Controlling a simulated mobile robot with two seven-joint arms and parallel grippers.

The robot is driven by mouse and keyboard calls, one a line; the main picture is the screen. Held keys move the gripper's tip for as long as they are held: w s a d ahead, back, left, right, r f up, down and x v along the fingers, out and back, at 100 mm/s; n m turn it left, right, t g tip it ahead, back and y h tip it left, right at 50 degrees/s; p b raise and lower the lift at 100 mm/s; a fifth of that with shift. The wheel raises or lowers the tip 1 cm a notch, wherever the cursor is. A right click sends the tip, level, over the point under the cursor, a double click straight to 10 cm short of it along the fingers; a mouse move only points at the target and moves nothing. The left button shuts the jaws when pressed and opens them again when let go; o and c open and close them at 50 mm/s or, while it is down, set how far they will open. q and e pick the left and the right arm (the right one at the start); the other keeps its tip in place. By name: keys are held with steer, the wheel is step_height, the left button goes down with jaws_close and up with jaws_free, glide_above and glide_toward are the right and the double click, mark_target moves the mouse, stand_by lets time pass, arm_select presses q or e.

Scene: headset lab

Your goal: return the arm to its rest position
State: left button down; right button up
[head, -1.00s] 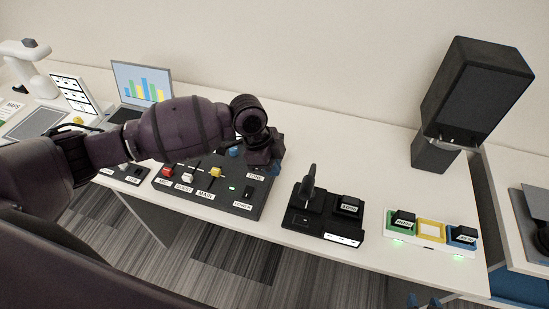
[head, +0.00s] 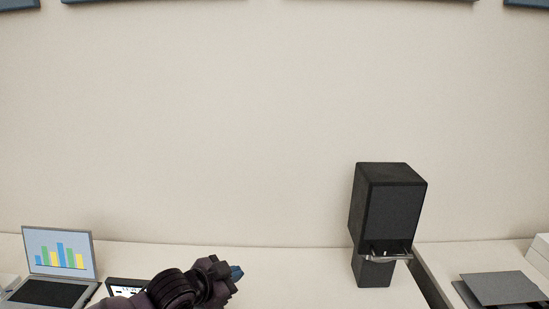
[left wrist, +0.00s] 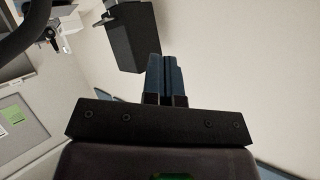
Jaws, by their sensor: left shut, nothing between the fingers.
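My left gripper (head: 237,272) shows at the bottom of the head view, at the end of my dark left arm, over the white desk. Its blue fingers point to the right and are shut with nothing between them. The shut fingers also show in the left wrist view (left wrist: 165,75), side by side and touching. Most of my left arm is below the head view's lower edge. My right gripper does not show.
A laptop (head: 58,252) with a bar chart stands at the left. A grey flat object (head: 502,288) lies on another table at the right. A bare wall is behind.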

arm_select(q)
steer(key=s+a+f+n+y+b, duration=0.1)
steer(key=s+a+f+n+y, duration=0.3)
steer(key=s+a+f, duration=0.5)
steer(key=s+a+f+n+t+y+b, duration=0.1)
steer(key=s+a+f+n+y, duration=0.3)
steer(key=s+f, duration=0.9)
steer(key=s+a+n, duration=0.3)
steer(key=s+a, duration=0.1)
steer(key=a, duration=0.1)
steer(key=shift+a+f+t, duration=0.15)
steer(key=shift+f+t, duration=0.15)
steer(key=shift+f, duration=0.1)
